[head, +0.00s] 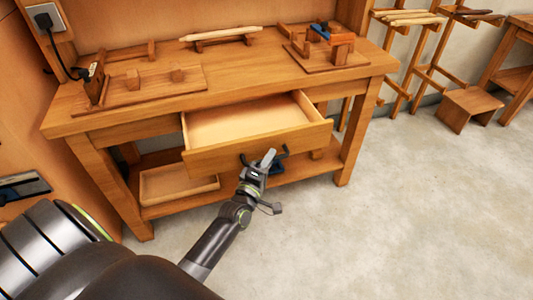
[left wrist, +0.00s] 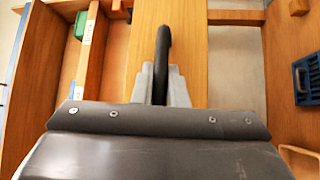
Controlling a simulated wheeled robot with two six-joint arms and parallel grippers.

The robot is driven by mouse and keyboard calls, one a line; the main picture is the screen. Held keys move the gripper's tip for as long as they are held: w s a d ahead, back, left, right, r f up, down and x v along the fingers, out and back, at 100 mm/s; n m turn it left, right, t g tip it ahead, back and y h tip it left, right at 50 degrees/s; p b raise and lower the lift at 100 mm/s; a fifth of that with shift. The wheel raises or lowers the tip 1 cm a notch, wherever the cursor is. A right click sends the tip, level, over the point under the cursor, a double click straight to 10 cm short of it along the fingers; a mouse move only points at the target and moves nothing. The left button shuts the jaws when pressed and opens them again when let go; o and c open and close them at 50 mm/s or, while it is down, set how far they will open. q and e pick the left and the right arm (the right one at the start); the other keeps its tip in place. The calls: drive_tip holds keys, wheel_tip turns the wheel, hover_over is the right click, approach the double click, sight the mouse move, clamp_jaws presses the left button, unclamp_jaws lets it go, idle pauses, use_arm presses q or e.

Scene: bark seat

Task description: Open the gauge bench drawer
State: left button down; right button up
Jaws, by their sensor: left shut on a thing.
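The wooden gauge bench (head: 230,98) stands before me. Its drawer (head: 255,146) is pulled well out, with its pale, empty-looking inside showing. A dark bar handle (head: 284,152) is on the drawer front, and it also shows in the left wrist view (left wrist: 164,40). My left gripper (head: 264,161) is at the drawer front, shut on the handle. In the left wrist view its grey fingers (left wrist: 162,84) lie on both sides of the dark bar. The fingers partly hide the handle in the head view. My right gripper is not in view.
A shallow wooden tray (head: 178,184) and a blue item (head: 276,168) are on the lower shelf. Wooden fixtures and a pale rod (head: 220,33) sit on the bench top. Wooden racks and a low stool (head: 468,107) stand at the right. The floor in front is clear.

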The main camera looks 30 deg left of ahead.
use_arm(q)
drive_tip(key=shift+s, duration=0.1)
drive_tip(key=c, duration=1.5)
unclamp_jaws()
drive_tip(key=shift+o, duration=0.2)
